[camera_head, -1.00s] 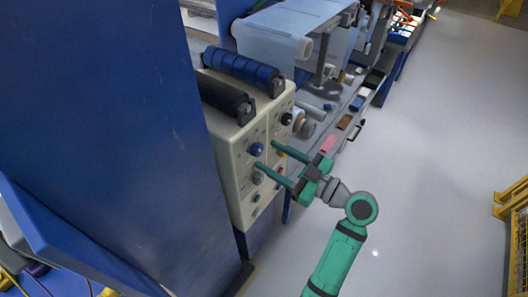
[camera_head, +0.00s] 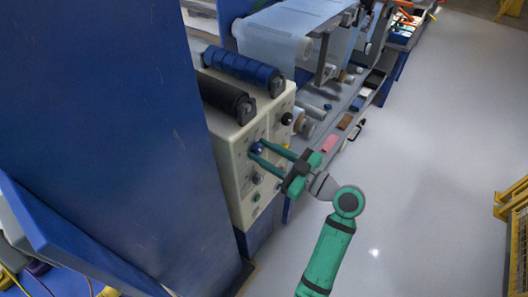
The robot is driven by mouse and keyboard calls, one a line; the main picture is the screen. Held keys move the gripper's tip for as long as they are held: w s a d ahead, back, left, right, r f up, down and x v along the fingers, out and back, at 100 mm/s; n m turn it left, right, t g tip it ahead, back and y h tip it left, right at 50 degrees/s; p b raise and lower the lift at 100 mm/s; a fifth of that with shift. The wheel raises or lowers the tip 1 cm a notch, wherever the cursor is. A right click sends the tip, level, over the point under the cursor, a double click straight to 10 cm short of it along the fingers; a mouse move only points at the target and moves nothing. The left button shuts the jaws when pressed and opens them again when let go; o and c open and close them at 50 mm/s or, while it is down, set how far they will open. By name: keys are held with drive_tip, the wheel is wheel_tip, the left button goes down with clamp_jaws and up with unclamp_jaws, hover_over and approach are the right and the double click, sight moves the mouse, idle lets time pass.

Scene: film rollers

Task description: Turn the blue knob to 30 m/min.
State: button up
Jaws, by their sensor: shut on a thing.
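The blue knob (camera_head: 257,148) is on the front face of the beige control panel (camera_head: 236,190), in the upper left group of controls. My green gripper (camera_head: 257,149) reaches in from the right, with its two long fingers on either side of the blue knob. The gripper is shut on the knob. The fingers partly cover the knob, and its pointer and scale marks are too small to read.
A black roller (camera_head: 226,97) and a blue roller (camera_head: 242,67) sit on top of the panel box. Other small knobs are below and right of the blue knob, including a black one (camera_head: 287,118). A large blue cabinet wall (camera_head: 100,130) stands at left. The grey floor (camera_head: 430,150) at right is clear.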

drive_tip(key=shift+a, duration=0.1)
drive_tip(key=m, duration=0.4)
drive_tip(key=shift+m, duration=0.4)
drive_tip(key=m, duration=0.5)
drive_tip(key=shift+w, duration=0.1)
drive_tip(key=m, duration=0.5)
drive_tip(key=shift+m, duration=0.4)
drive_tip(key=m, duration=0.4)
drive_tip(key=shift+d+m, duration=0.2)
drive_tip(key=shift+m, duration=0.1)
drive_tip(key=o, duration=1)
drive_tip(key=shift+w, duration=0.1)
drive_tip(key=shift+o, duration=0.2)
